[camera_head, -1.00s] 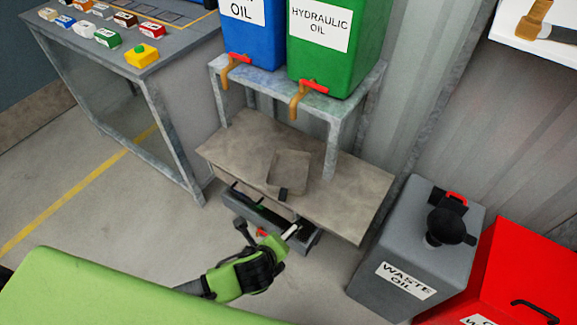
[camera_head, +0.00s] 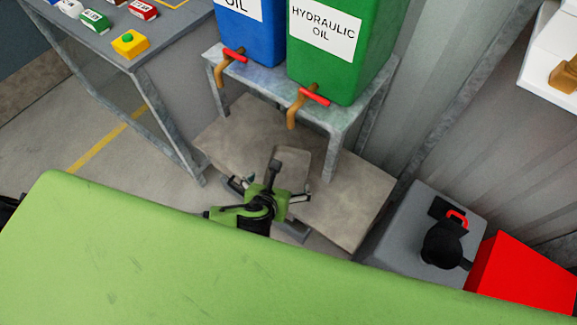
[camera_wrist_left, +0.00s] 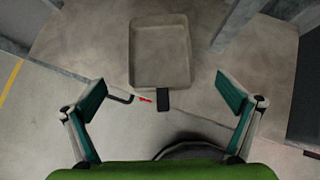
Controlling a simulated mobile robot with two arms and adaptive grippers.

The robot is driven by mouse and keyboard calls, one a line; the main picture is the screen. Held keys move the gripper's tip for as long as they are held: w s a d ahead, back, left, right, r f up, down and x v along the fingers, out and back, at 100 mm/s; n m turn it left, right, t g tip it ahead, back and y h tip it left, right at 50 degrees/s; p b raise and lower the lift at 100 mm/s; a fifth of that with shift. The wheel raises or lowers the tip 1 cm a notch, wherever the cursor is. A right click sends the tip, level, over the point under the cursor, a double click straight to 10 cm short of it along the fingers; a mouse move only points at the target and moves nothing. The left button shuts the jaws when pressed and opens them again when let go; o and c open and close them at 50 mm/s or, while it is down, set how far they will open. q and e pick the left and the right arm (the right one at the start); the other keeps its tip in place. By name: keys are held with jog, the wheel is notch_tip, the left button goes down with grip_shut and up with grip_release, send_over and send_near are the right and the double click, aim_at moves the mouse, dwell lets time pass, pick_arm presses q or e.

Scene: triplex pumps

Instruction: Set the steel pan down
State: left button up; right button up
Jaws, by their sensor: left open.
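The steel pan (camera_head: 294,160) is a shallow, square, grey-brown tray with a short black handle. My left gripper (camera_head: 287,183) is open and empty, just in front of the pan. In the wrist view its two fingers (camera_wrist_left: 162,96) are spread wide to either side of the handle, touching neither it nor the pan. My right gripper is not in view.
A grey waste container (camera_head: 400,225) and a red box (camera_head: 520,275) stand at right. A worktable (camera_head: 165,50) stands at left.

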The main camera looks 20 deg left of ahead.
pick_arm(q)
send_near(289, 166)
jog(key=shift+b+x, duration=0.75)
jog(key=shift+x, duration=1.9)
jog(key=shift+s+f, duration=0.1)
jog(key=shift+s, duration=0.05)
jog(key=c, duration=1.1)
jog(key=shift+c, duration=0.7)
